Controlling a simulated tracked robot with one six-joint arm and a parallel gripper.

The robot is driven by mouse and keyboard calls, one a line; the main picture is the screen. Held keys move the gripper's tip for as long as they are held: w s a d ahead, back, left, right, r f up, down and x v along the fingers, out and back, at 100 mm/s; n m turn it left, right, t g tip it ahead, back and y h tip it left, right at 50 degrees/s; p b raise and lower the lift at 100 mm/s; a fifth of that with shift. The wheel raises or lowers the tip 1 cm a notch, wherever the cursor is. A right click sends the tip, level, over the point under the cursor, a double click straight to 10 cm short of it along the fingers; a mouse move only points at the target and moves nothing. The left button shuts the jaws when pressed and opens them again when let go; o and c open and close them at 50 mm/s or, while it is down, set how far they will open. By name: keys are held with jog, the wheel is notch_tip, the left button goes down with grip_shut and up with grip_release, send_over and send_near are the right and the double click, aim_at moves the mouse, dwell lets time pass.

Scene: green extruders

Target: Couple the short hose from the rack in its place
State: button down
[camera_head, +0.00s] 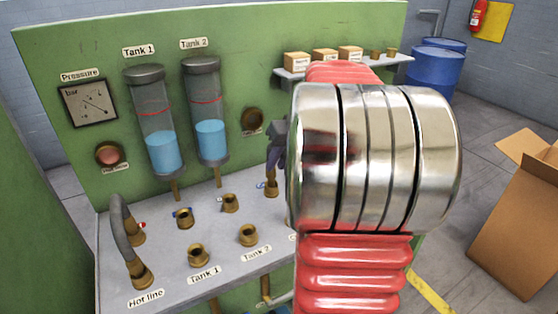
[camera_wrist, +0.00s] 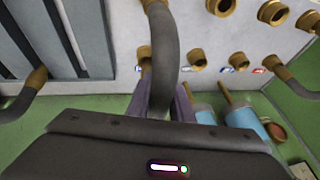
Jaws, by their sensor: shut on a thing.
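My gripper (camera_wrist: 162,96) is shut on the short grey hose (camera_wrist: 166,45), which arches between its fingers in the wrist view. One brass end of the hose shows at that view's top edge. Another brass piece (camera_wrist: 146,62) shows partly behind the hose. In the head view my gripper (camera_head: 278,142) is mostly hidden by my arm, above a brass fitting (camera_head: 271,187) in the back row of the bench. Whether the hose ends are seated or only above the ports cannot be told. Free brass ports include Tank 1 (camera_head: 198,256) and Tank 2 (camera_head: 248,236).
A grey hose (camera_head: 120,217) arches at Hot line on the left. Another hose (camera_wrist: 18,102) is at the wrist view's left, beside dark slots. Two tanks (camera_head: 164,152) hang behind the ports. A shelf (camera_head: 400,60) carries small boxes. A cardboard box (camera_head: 515,225) stands at right.

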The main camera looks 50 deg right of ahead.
jog(key=shift+f, duration=0.85)
dwell(0.4)
jog(key=c, duration=1.5)
grip_release()
jog(key=v, duration=1.3)
jog(key=shift+s+r, duration=0.15)
jog(key=shift+r, duration=0.15)
